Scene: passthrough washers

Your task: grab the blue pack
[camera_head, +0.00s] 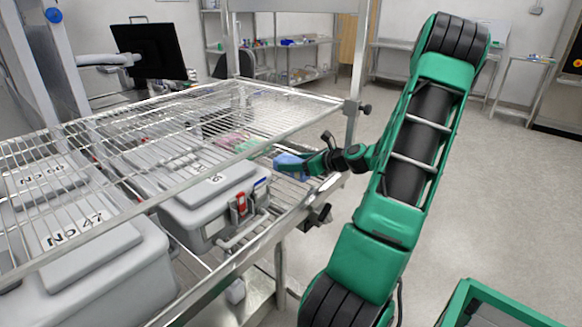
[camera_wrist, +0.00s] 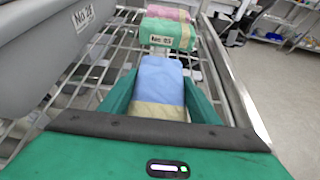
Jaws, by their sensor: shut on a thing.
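The blue pack (camera_wrist: 160,82) has a pale yellow end. In the wrist view it lies between the two green fingers of my gripper (camera_wrist: 160,100), which is shut on it. In the head view the blue pack (camera_head: 290,166) shows at the tip of my gripper (camera_head: 303,165), beside the front corner of a grey bin, just above the wire shelf. The head view does not show clearly whether the pack touches the shelf.
A grey bin (camera_head: 205,205) stands left of the pack, under an upper wire rack (camera_head: 215,115). Green and pink packs (camera_wrist: 166,33) lie farther along the shelf. A metal rail (camera_wrist: 232,75) runs close on the right. Open floor (camera_head: 510,190) lies right of the rack.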

